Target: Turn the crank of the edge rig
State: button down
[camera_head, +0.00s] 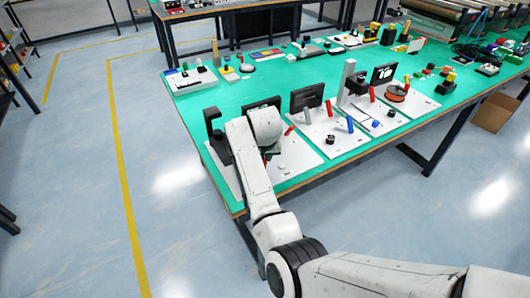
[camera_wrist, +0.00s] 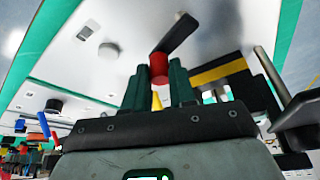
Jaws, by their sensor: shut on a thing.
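In the wrist view, the two dark green fingers of my gripper (camera_wrist: 160,78) are shut on the red crank handle (camera_wrist: 158,65), one on each side of it. A black crank arm (camera_wrist: 178,34) runs from the handle up and to the right over a white base plate (camera_wrist: 122,18). In the head view, the edge rig's white plate (camera_head: 296,158) lies at the near left corner of the green table. My arm covers much of the rig there and hides the crank and handle.
A black post (camera_head: 214,132) stands left of my arm. Dark screens (camera_head: 306,98) stand behind the plate. More white plates with coloured handles (camera_head: 335,134) lie to the right on the green table (camera_head: 222,101).

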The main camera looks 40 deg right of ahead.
jog(key=shift+w+n+t+p, duration=0.3)
jog(key=shift+w+n+p, duration=0.1)
jog(key=shift+n, duration=0.6)
jog(key=c, duration=0.9)
grip_release()
jog(key=shift+c, duration=0.2)
jog(key=v, duration=1)
jog(key=shift+r, duration=0.45)
jog(key=shift+s+d+y, duration=0.15)
jog(key=shift+y, duration=0.15)
